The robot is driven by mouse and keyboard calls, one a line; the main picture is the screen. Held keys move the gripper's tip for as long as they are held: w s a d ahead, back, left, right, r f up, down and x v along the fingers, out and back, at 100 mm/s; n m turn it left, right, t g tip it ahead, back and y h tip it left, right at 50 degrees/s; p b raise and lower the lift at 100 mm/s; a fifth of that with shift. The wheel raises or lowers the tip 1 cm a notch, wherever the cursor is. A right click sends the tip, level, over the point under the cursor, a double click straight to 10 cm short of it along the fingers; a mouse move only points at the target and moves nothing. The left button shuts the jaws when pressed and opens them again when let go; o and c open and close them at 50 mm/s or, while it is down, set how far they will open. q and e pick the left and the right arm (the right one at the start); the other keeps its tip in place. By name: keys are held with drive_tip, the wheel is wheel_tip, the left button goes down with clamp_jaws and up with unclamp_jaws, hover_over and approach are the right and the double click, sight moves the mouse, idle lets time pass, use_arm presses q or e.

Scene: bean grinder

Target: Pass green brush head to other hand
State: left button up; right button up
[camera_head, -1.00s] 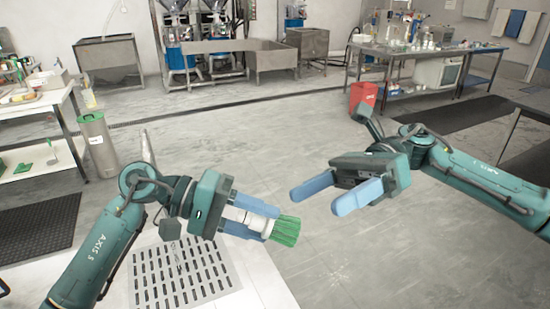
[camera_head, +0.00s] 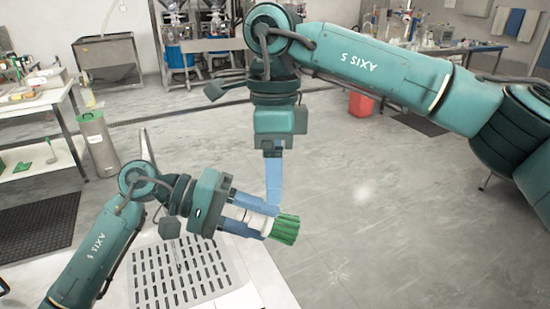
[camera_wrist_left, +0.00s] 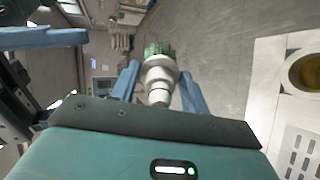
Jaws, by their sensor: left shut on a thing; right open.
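The green brush head (camera_head: 286,229) has green bristles and a white body; it also shows in the left wrist view (camera_wrist_left: 160,70). My left gripper (camera_head: 247,214) is shut on its white body, bristles pointing right in the head view. My right gripper (camera_head: 273,200) points down from above, its blue fingertips close to the brush head in that view. Its fingers overlap there, so its opening is hidden. In the left wrist view a blue finger of the right gripper (camera_wrist_left: 87,38) comes in from the left, apart from the brush head.
A slotted light platform (camera_head: 185,275) lies below my left arm. A table (camera_head: 40,100) and a steel bin (camera_head: 98,143) stand at the left. A red bin (camera_head: 361,103) stands farther back. The floor at right is clear.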

sight(274, 226)
drive_tip(key=f, duration=0.3)
drive_tip(key=s+f, duration=0.1)
drive_tip(key=f, duration=0.6)
drive_tip(key=shift+s+f, duration=0.1)
drive_tip(key=shift+s, duration=0.05)
drive_tip(key=shift+c, duration=0.2)
drive_tip(key=c, duration=0.9)
use_arm(q)
drive_tip(key=o, duration=1)
use_arm(e)
drive_tip(key=shift+c, duration=0.6)
use_arm(q)
drive_tip(key=shift+o, duration=0.2)
drive_tip(key=shift+r, duration=0.1)
drive_tip(key=shift+d+r, duration=0.15)
use_arm(e)
drive_tip(key=shift+f, duration=0.1)
